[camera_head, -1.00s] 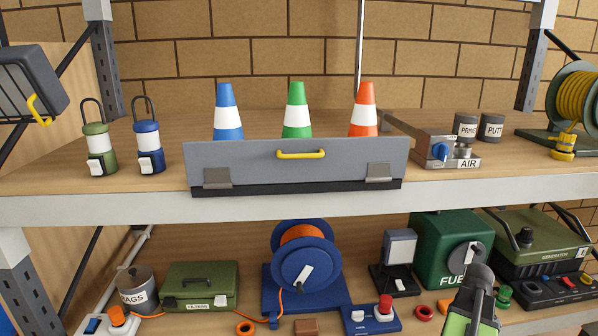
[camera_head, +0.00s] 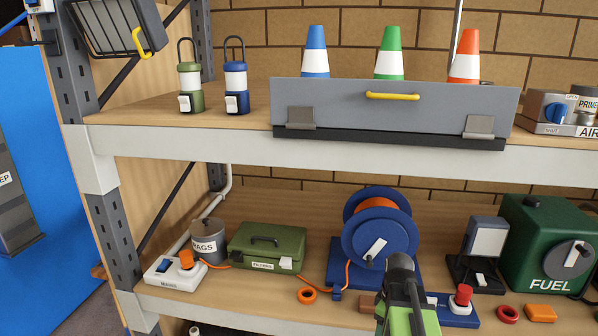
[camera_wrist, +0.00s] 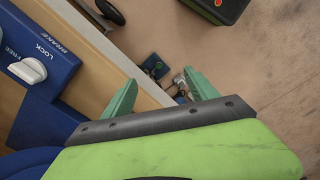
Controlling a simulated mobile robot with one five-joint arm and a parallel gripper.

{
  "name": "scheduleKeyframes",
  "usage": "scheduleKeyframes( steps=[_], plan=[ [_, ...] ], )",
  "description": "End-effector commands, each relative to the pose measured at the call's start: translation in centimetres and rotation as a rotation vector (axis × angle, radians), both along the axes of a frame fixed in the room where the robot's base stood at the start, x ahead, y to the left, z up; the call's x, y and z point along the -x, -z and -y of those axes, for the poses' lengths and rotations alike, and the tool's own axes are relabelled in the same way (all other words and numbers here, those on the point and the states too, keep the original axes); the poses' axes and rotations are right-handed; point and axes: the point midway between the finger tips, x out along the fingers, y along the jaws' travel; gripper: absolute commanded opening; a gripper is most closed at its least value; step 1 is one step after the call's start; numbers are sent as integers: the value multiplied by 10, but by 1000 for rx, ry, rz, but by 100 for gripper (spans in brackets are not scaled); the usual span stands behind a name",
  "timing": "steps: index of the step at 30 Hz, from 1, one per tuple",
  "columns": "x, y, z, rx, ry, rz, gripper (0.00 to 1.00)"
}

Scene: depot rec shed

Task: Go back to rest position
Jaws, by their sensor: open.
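My arm (camera_head: 408,300), green and dark grey, rises at the bottom of the head view, in front of the lower shelf near the blue cable reel (camera_head: 380,240). Its fingertips cannot be made out there. In the wrist view, my gripper (camera_wrist: 163,92) has two green fingers spread apart, with nothing held between them. Beyond them are a pale shelf edge and a brownish floor. A blue part with a white knob and LOCK, FREE and BRAKE lettering (camera_wrist: 30,70) is at the left of the wrist view.
The upper shelf holds two lanterns, three cones and a grey drop panel (camera_head: 395,110). The lower shelf holds a white switch box (camera_head: 172,277), a green FILTERS case (camera_head: 266,247), orange rings and a green FUEL can (camera_head: 548,245). A blue panel (camera_head: 40,170) stands left of the shelving.

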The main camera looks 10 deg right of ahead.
Motion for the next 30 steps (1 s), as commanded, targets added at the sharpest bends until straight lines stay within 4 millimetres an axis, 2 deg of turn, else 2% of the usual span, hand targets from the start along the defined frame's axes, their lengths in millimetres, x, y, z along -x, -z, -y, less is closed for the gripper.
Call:
scheduleKeyframes(
  steps=[1,3,9,10,15,19,23,30],
  plan=[
    [-5,24,-36,0,-18,0,67],
    [-9,37,-79,1,-9,-1,67],
    [-2,68,-177,1,134,-1,67],
    [1,68,-184,1,183,-1,67],
    [9,63,-186,1,491,-1,67],
    [8,62,-185,0,654,-1,67],
    [8,62,-181,0,719,-1,67],
    [8,63,-181,0,718,0,67]
  ],
)
